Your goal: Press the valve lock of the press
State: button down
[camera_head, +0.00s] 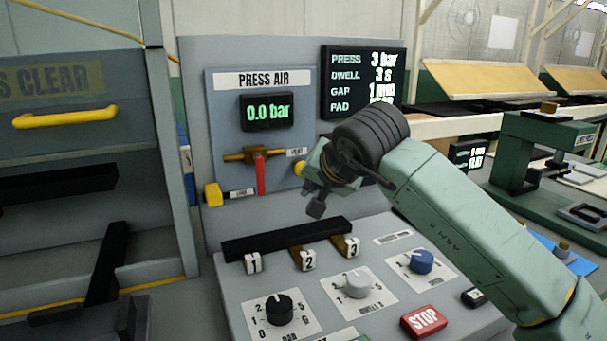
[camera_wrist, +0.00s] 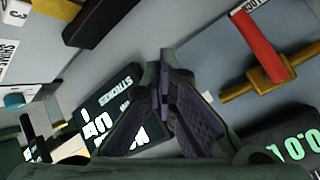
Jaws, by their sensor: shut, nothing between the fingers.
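The PRESS AIR panel (camera_head: 225,130) carries a brass valve (camera_head: 237,157) with a red lever (camera_head: 261,175) hanging down. A yellow block (camera_head: 213,195), likely the valve lock, sits at the panel's lower left beside a small label that seems to read LOCK. The red lever (camera_wrist: 258,45) and brass valve (camera_wrist: 265,88) also show in the wrist view, with part of a LOCK label; the yellow block is not visible there. My gripper (camera_head: 316,209) is shut and empty, right of the lever and apart from it. Its closed fingers (camera_wrist: 165,68) show in the wrist view.
The air display (camera_head: 267,112) reads 0.0 bar. A settings display (camera_head: 350,70) is partly hidden by my arm. Below are a black bar (camera_head: 285,238), numbered clips, dials and a red STOP button (camera_head: 424,321). A cabinet with a yellow handle (camera_head: 65,117) stands left.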

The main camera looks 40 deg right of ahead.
aim_at(214, 196)
jog(key=k+j, duration=0.25)
jog(key=k, duration=0.2)
jog(key=k+j, duration=0.2)
jog(key=k, duration=0.3)
